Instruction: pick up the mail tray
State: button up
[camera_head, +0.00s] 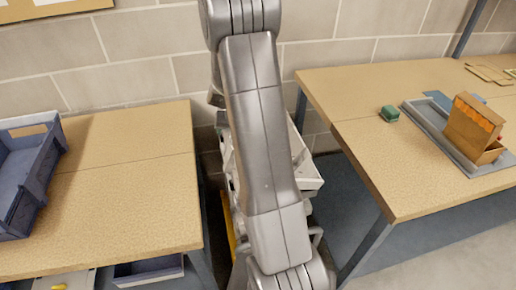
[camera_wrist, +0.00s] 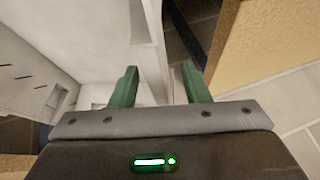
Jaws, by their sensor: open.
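A pale, tray-like thing (camera_head: 307,172) shows in the head view between the two tables, largely hidden behind my arm. White panels with dark slots (camera_wrist: 35,75) fill the left of the wrist view, close ahead of my gripper; I cannot tell if they belong to it. I cannot tell for sure which thing is the mail tray. My gripper (camera_wrist: 159,86) shows in the wrist view with two green fingers apart and nothing between them. It is hidden in the head view.
A left table (camera_head: 125,200) carries a dark blue bin (camera_head: 22,185). A right table (camera_head: 365,100) carries a shallow grey tray (camera_head: 438,134), an open cardboard box (camera_head: 470,128) and a small green object (camera_head: 389,113). A block wall (camera_head: 130,50) stands behind. Both tables flank my arm.

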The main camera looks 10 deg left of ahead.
grip_shut()
dwell(1.4)
